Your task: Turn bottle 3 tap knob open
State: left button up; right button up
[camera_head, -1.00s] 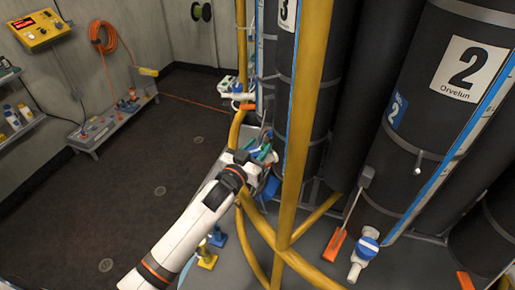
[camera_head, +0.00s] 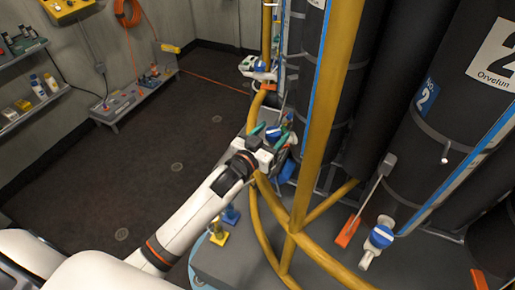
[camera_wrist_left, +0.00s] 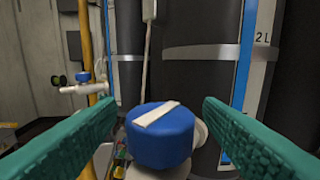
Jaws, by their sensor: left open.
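The tap knob of bottle 3 is a blue cap with a white bar across its top; it fills the middle of the left wrist view (camera_wrist_left: 160,138) and shows small in the head view (camera_head: 274,132). Bottle 3 is a tall dark cylinder (camera_head: 307,60) behind the yellow rail, its label cut off at the top. My left gripper (camera_head: 270,138) is open, its green fingers (camera_wrist_left: 160,125) on either side of the knob. Gaps show between fingers and knob in the left wrist view. My right gripper is not in view.
Yellow rails (camera_head: 325,120) stand just right of my left gripper. Bottle 2 (camera_head: 430,150) is at the right, with its own blue tap knob (camera_head: 381,236) and an orange-ended tool (camera_head: 348,231). Another tap (camera_head: 255,68) lies farther back. The dark floor at left is clear.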

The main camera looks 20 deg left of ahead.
pick_arm(q)
jog(key=b+v, duration=0.1)
jog(key=v, duration=0.8)
jog(key=shift+b, duration=0.3)
